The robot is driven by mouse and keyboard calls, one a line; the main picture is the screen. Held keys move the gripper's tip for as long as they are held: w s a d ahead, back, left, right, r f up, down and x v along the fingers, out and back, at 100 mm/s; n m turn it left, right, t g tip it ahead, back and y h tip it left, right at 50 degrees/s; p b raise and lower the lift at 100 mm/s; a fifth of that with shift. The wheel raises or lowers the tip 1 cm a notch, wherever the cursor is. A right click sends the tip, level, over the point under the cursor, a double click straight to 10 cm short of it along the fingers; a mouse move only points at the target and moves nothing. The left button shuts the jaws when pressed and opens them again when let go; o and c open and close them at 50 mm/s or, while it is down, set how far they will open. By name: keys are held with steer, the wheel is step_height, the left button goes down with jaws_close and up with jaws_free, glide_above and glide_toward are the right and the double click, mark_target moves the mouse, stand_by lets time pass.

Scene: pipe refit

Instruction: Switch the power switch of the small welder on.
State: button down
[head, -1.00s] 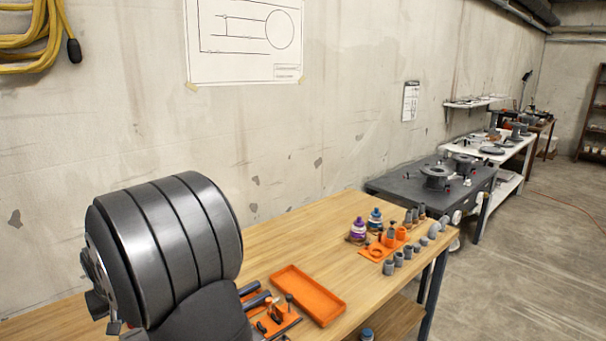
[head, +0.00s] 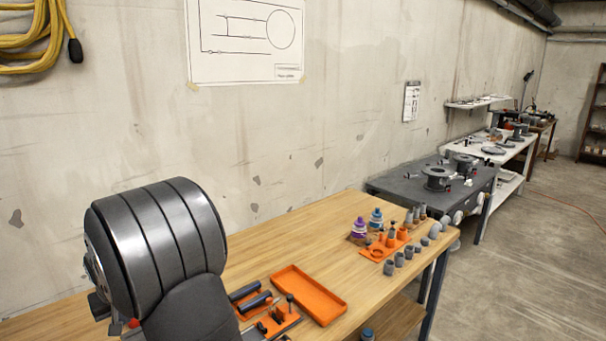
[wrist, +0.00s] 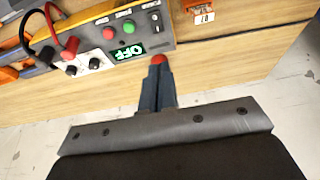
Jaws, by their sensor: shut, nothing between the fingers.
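The small welder's grey front panel (wrist: 140,27) shows in the wrist view at the upper left. It carries a red button (wrist: 110,33), a green button (wrist: 129,25) and a green-lit display (wrist: 129,52) that reads OFF. My gripper (wrist: 158,70) is shut and empty, its fingers pointing at the right end of the panel. A small red piece (wrist: 158,59) shows right at the fingertips. I cannot tell whether it is part of the welder or of the fingers, or whether they touch. In the head view my arm hides the welder and gripper.
A red cable plug (wrist: 69,48) and a black one (wrist: 46,55) sit on the panel's left, near a dial (wrist: 96,62). An orange tray (head: 308,294), a tool holder (head: 280,322) and several pipe fittings (head: 398,258) stand on the wooden bench (head: 330,225).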

steer(key=shift+v, duration=0.9)
steer(key=c, duration=1.3)
jaws_free()
steer(key=shift+w+a+r+g+h, duration=0.95)
steer(key=shift+r+g+h, duration=0.45)
steer(key=shift+r, duration=0.25)
step_height(320, 180, down, 17)
steer(key=shift+f, duration=0.1)
steer(key=shift+d, duration=0.1)
